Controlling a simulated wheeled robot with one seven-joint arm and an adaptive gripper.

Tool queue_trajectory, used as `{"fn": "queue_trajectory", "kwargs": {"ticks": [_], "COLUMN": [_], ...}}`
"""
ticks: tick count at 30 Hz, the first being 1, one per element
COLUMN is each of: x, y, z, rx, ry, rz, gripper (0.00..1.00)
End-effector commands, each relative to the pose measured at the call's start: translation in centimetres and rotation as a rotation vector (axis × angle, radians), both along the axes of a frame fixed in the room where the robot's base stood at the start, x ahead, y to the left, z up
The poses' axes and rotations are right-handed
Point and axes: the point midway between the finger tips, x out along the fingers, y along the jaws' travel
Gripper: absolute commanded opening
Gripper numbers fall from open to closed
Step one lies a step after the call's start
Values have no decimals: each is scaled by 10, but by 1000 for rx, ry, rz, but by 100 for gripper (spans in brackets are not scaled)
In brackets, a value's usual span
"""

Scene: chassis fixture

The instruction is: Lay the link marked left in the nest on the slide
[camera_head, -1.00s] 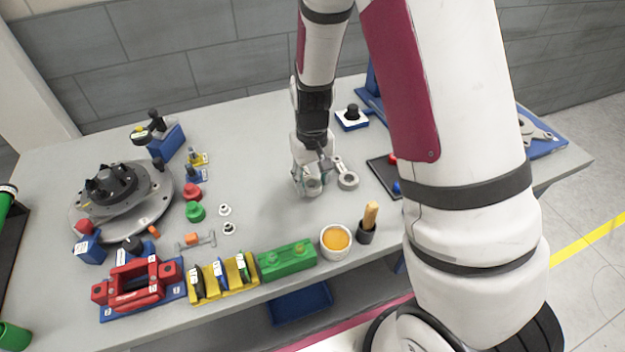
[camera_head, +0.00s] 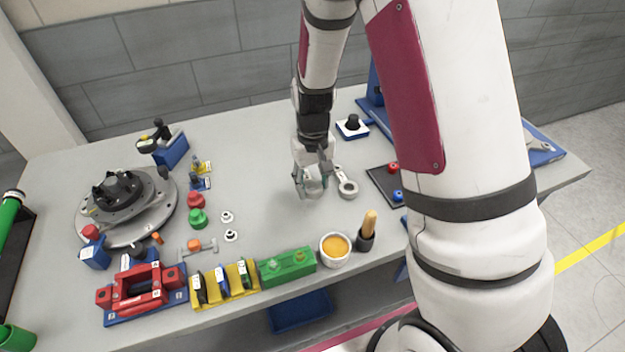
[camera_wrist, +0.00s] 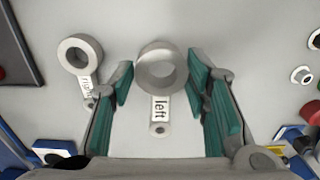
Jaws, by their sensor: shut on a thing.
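The link marked left (camera_wrist: 160,108) is a grey bar with a large ring at one end and a small eye at the other. In the wrist view its large ring lies between the green-padded fingers of my gripper (camera_wrist: 161,72), which is shut on it. In the head view my gripper (camera_head: 312,186) is low over the middle of the table and partly hides this link. The similar link marked right (camera_wrist: 80,60) lies beside it, apart from the fingers; it also shows in the head view (camera_head: 347,188). I cannot make out the nest on the slide.
A dark tray (camera_head: 381,180) with red and blue knobs lies to the right. A bowl with orange contents (camera_head: 335,250), a green block (camera_head: 287,266) and a yellow rack (camera_head: 225,285) line the front edge. A round fixture (camera_head: 125,205) stands left.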

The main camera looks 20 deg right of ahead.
Motion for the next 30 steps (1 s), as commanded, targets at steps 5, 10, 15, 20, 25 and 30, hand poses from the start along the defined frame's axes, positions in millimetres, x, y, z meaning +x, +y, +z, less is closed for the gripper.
{"fn": "queue_trajectory", "kwargs": {"ticks": [5, 10, 15, 20, 25, 30], "x": [1, 1, 0, 1, 0, 1], "y": [0, 0, 0, 0, 0, 0], "z": [-7, -14, -20, -26, -32, -38], "rx": [0, 0, 0, 0, 0, 0], "ry": [-1, 0, 0, 0, 0, -1], "rz": [-1, 0, 0, 0, 0, 0], "gripper": [14, 14, 14, 14, 14, 14]}}
